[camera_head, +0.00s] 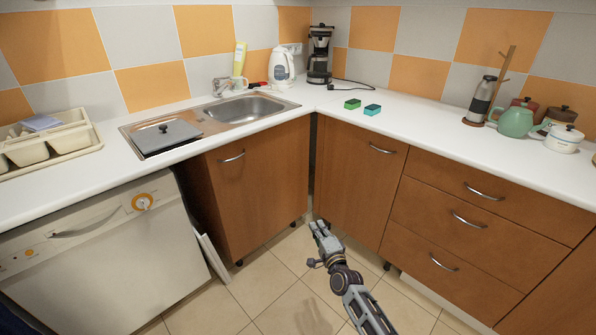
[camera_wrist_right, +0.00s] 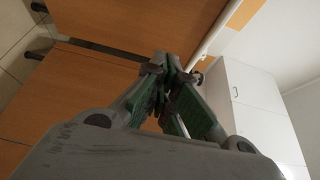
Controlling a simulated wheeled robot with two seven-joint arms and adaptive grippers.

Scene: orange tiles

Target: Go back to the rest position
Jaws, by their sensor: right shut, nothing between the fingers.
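My right gripper (camera_head: 319,229) is in the lower middle of the head view, in front of the corner of the wooden cabinets and above the tiled floor. Its arm comes in from the bottom right. In the right wrist view its fingers (camera_wrist_right: 168,72) meet at the tips, shut with nothing between them. Wooden cabinet fronts lie beyond them. My left gripper is not in view.
The white counter (camera_head: 420,134) carries two sponges (camera_head: 362,107), a coffee maker (camera_head: 320,52), a kettle (camera_head: 282,66) and a green teapot (camera_head: 515,122). A sink (camera_head: 245,108) is at the left. A dishwasher (camera_head: 110,262) stands below. The floor (camera_head: 270,283) around my right arm is clear.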

